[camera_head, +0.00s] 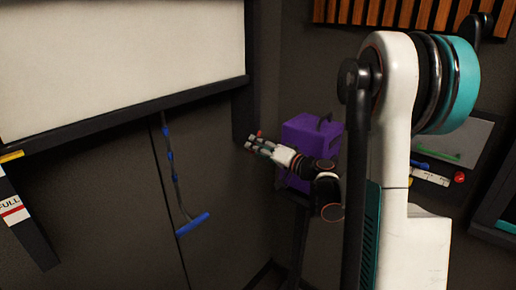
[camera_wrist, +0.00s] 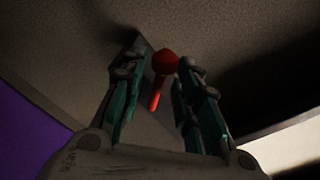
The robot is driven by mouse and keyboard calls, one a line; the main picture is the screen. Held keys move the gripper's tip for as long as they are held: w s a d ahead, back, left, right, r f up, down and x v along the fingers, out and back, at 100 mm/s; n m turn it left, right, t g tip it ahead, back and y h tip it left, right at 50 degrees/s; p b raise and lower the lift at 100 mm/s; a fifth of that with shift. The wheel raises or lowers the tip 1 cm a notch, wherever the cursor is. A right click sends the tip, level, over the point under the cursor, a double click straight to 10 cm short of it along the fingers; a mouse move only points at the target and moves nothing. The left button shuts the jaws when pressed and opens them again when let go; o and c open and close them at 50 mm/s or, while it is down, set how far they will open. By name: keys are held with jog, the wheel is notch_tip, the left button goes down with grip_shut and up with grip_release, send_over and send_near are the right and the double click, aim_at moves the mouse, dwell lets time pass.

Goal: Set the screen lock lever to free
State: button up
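The screen lock lever shows in the wrist view as a red rod with a round red knob (camera_wrist: 165,63). It stands out from a dark grey mount, and its base is partly hidden. My gripper (camera_wrist: 160,78) is open, with one finger on each side of the lever in that view. I see no finger clearly touching it, and cannot tell how deep the lever is between them. In the head view my gripper (camera_head: 252,144) is at the dark post by the screen's right edge. A small red spot (camera_head: 259,134), likely the knob, shows beside the fingers.
A white screen (camera_head: 120,60) in a dark frame fills the upper left. A cord with a blue handle (camera_head: 193,223) hangs below it. A purple box (camera_head: 305,134) stands just behind my wrist. A panel with a red knob (camera_head: 459,177) is at the right.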

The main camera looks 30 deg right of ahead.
grip_shut()
jog(key=shift+f, duration=0.15)
jog(key=shift+w+d+f+n+b, duration=0.25)
jog(key=shift+d+n+b, duration=0.25)
jog(key=shift+n, duration=0.85)
jog(key=shift+w+d+f+n+b, duration=0.1)
jog(key=shift+d+f+n+b, duration=0.3)
jog(key=shift+n, duration=1)
jog(key=shift+w+d+f+n+b, duration=0.15)
jog(key=shift+d+n+b, duration=0.45)
jog(key=shift+n, duration=0.75)
